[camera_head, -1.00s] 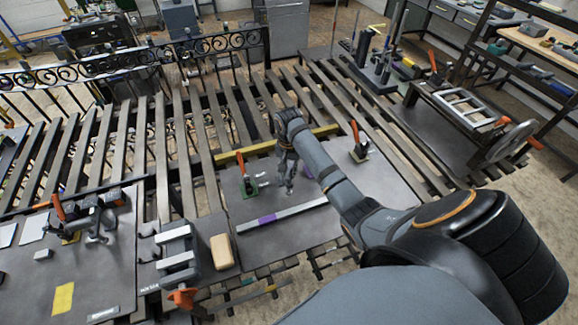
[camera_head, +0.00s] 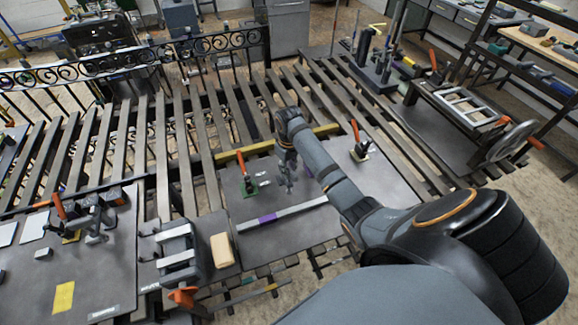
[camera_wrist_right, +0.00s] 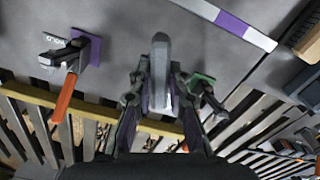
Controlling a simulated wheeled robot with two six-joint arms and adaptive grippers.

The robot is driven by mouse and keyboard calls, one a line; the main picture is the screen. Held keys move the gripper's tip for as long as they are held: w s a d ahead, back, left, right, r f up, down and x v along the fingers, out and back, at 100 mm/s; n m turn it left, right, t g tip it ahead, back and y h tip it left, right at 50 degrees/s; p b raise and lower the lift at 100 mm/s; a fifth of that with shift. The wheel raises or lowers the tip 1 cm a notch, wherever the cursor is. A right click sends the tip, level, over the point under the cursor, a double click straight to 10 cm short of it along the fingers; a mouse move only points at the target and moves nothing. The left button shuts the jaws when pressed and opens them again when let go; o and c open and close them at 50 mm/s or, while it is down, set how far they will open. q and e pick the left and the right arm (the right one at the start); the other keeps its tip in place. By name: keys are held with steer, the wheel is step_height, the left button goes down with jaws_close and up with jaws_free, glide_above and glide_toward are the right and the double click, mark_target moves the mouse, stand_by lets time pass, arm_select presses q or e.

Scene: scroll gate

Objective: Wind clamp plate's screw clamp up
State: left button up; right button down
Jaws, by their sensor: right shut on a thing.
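A grey plate (camera_head: 290,236) lies on the slatted bench. My right gripper (camera_head: 286,174) is over its middle, pointing down. In the right wrist view my right gripper (camera_wrist_right: 160,105) is shut on a grey part with a rounded end (camera_wrist_right: 160,55), which stands out between the fingers. I take this part to be of the screw clamp; its screw and foot are mostly hidden. A green-based toggle clamp (camera_head: 246,180) with an orange handle stands left of the gripper. Another orange-handled toggle clamp (camera_head: 359,148) stands to the right, on a purple base (camera_wrist_right: 88,48). My left gripper is out of view.
A pale bar with a purple band (camera_head: 267,218) lies along the plate's near side. A yellow bar (camera_head: 262,148) runs behind the plate. A wooden block (camera_head: 221,250) and a grey vise (camera_head: 176,252) are to the left. A scrollwork gate panel (camera_head: 190,47) stands behind.

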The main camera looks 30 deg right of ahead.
steer(key=n, duration=0.4)
steer(key=shift+n, duration=0.3)
steer(key=n, duration=0.3)
steer(key=shift+n, duration=0.4)
steer(key=n, duration=0.3)
steer(key=shift+s, duration=0.1)
steer(key=shift+n, duration=2)
steer(key=c, duration=1.3)
jaws_free()
